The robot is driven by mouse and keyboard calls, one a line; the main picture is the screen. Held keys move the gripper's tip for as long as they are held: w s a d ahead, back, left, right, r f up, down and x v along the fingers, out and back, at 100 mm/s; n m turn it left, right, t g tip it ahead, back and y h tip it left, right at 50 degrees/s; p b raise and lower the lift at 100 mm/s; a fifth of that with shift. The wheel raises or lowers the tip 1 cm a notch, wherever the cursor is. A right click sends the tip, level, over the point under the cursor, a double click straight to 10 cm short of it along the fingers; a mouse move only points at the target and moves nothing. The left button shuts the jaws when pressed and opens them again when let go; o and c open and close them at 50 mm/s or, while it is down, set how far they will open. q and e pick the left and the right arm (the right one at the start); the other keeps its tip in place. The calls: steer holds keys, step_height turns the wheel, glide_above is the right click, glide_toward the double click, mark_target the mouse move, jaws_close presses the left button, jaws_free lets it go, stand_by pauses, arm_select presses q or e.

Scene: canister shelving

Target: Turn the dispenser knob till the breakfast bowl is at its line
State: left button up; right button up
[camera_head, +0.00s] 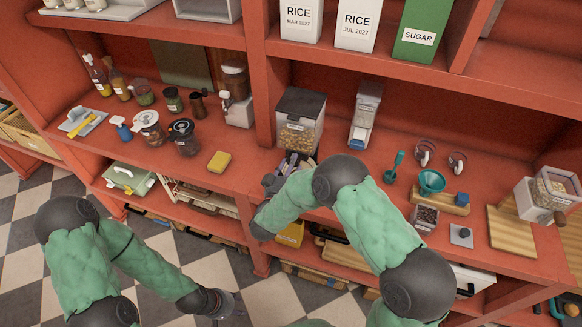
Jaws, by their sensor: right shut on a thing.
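A dispenser (299,121) with a dark lid and a clear bin of cereal-like pieces stands on the counter in the middle. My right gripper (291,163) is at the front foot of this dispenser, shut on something. That is likely its knob, but the gripper and forearm hide it. The breakfast bowl and its line cannot be made out; the area under the dispenser is covered by my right gripper. My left gripper (232,306) hangs low over the checkered floor, away from the counter; its fingers are too unclear to judge.
A narrow white dispenser (363,115) stands to the right, and another with a brown knob (551,196) stands at far right. A teal funnel (431,182), a yellow sponge (219,161) and several jars share the counter. Bare counter lies left of the dispenser.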

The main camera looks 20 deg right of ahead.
steer(key=shift+s+f, duration=0.25)
steer(key=shift+f, duration=0.45)
steer(key=m+b, duration=0.9)
steer(key=b, duration=0.1)
steer(key=r+m+b, duration=0.1)
steer(key=m+b, duration=0.8)
steer(key=b, duration=0.1)
steer(key=m+b, duration=0.9)
steer(key=b, duration=0.1)
steer(key=shift+w+a+r+m, duration=0.2)
steer(key=shift+w+a+m, duration=0.05)
steer(key=shift+w+m, duration=0.15)
steer(key=m, duration=0.5)
steer(key=shift+d+r+m, duration=0.1)
steer(key=shift+r+m, duration=0.3)
steer(key=shift+d, duration=0.1)
steer(key=o, duration=1.1)
steer(key=shift+c, duration=0.2)
steer(key=shift+f, duration=0.1)
